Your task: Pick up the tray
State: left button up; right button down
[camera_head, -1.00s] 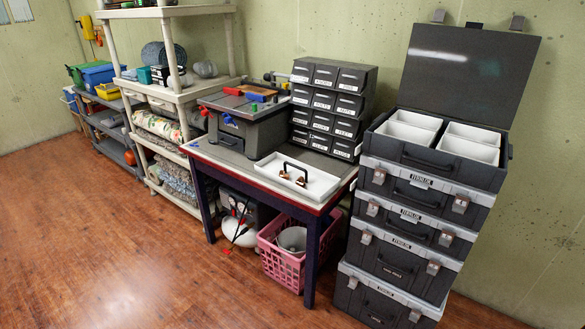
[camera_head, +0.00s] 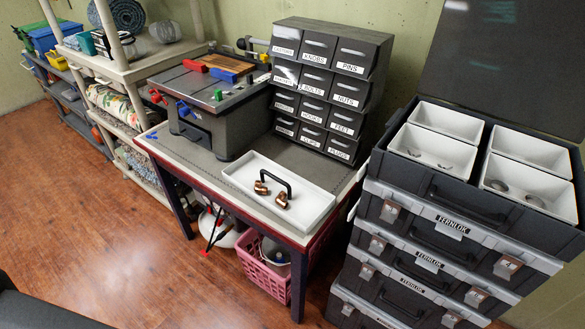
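A white rectangular tray (camera_head: 312,205) lies flat on the grey top of the workbench (camera_head: 214,178), near its front right. A black handle (camera_head: 280,172) arches over the tray. Two copper-coloured fittings (camera_head: 282,200) lie in it, beside the handle. Neither of my grippers shows in the head view. A dark shape at the bottom left corner is too cut off to identify.
A labelled drawer cabinet (camera_head: 330,90) and a grey box-shaped tool (camera_head: 215,110) stand behind the tray. Stacked dark cases (camera_head: 440,225), topped by white bins (camera_head: 432,145), stand close on the right. A pink basket (camera_head: 262,272) sits under the bench. Wooden floor (camera_head: 130,255) is open at front left.

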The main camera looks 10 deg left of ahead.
aim_at(308, 204)
jog(key=i+l, duration=0.25)
jog(key=i, duration=0.15)
jog(key=i+l, duration=0.2)
jog(key=i, duration=0.2)
